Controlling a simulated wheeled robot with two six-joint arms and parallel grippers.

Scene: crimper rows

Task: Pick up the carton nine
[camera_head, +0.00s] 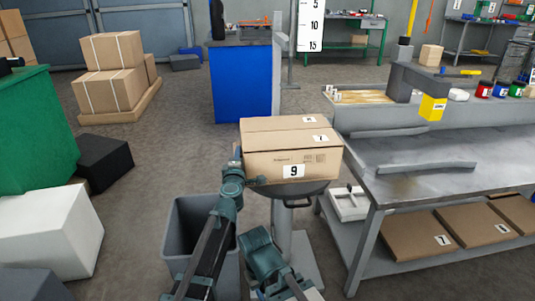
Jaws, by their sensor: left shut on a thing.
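A brown carton with a white "9" label on its front (272,166) is in the middle of the head view, over a round grey stand top (315,188). Its top shows a seam and two more small labels. My left gripper (245,178) is at the carton's left front lower edge and is shut on it; its fingertips are mostly hidden. I cannot tell whether the carton still touches the stand. Part of my right arm shows low in the middle, but its gripper is not visible.
A grey metal workbench (430,165) stands close on the right, with flat cartons (425,240) on its lower shelf. A grey bin (185,218) is beside my left arm. A white block (45,235) and a black box (103,163) lie left. Floor beyond the bin is clear.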

